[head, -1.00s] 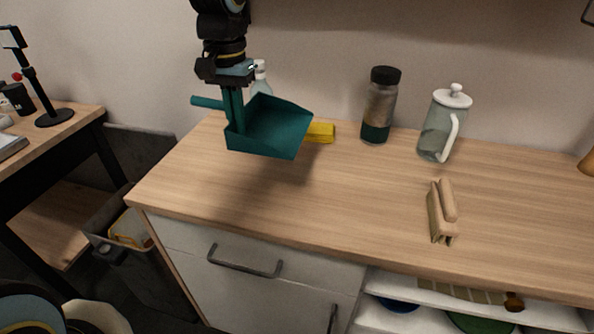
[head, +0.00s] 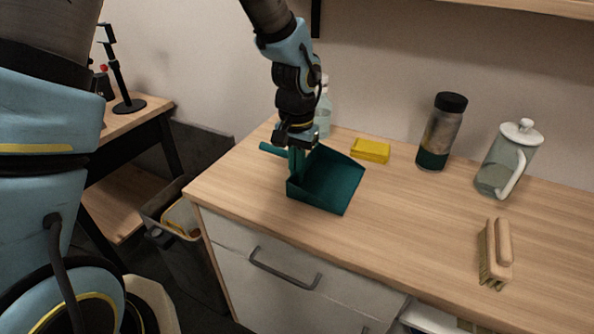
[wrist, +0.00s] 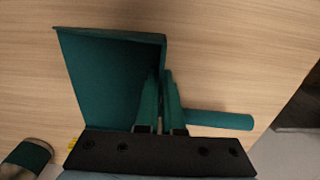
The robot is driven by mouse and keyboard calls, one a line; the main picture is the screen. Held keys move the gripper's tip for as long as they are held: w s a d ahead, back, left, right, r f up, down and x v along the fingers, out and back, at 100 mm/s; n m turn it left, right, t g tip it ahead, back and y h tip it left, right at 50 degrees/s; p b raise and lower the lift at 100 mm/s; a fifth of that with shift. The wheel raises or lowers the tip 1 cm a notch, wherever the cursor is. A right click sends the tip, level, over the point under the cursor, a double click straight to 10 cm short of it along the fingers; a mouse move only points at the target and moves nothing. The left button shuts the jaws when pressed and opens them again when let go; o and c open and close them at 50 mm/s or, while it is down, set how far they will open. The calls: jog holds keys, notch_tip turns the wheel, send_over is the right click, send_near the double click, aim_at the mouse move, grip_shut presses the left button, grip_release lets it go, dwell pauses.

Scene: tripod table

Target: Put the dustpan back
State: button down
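The teal dustpan (head: 327,181) is low over the left part of the wooden counter, its open side toward the right and its handle (head: 270,149) pointing left. I cannot tell whether its underside touches the counter. My gripper (head: 295,168) points down at the handle end of the pan. In the wrist view my gripper's fingers (wrist: 162,100) stand close together on either side of the wall of the dustpan (wrist: 112,80), shut on it. The handle (wrist: 220,120) sticks out to the right there. The fingertips are partly hidden against the same-coloured pan.
On the counter (head: 400,225) are a yellow sponge (head: 370,150), a spray bottle (head: 323,112) behind my gripper, a dark-lidded jar (head: 441,132), a glass pitcher (head: 508,160) and a wooden brush (head: 495,252). A bin (head: 180,225) stands left below. The counter's middle is clear.

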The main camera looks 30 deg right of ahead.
jog(key=shift+f, duration=0.1)
jog(key=c, duration=1.5)
grip_release()
jog(key=o, duration=0.5)
jog(key=shift+c, duration=0.2)
notch_tip(320, 180, up, 12)
jog(key=b, duration=0.1)
jog(key=w+a+f+n, duration=0.1)
jog(key=w+a+n, duration=0.25)
jog(key=a, duration=0.65)
jog(key=w+a+f+n, duration=0.1)
jog(key=w+a+n, duration=0.1)
jog(key=w+a, duration=0.5)
jog(key=s+a+f+n, duration=0.1)
jog(key=s+a+n, duration=0.1)
jog(key=a, duration=0.7)
jog(key=s+a+f+n+t, duration=0.1)
jog(key=s+a+n, duration=0.1)
jog(key=a, duration=0.6)
jog(key=shift+s+a+f+n+t, duration=0.25)
jog(key=shift+s+a+n+t, duration=0.05)
jog(key=shift+s+a+n, duration=0.1)
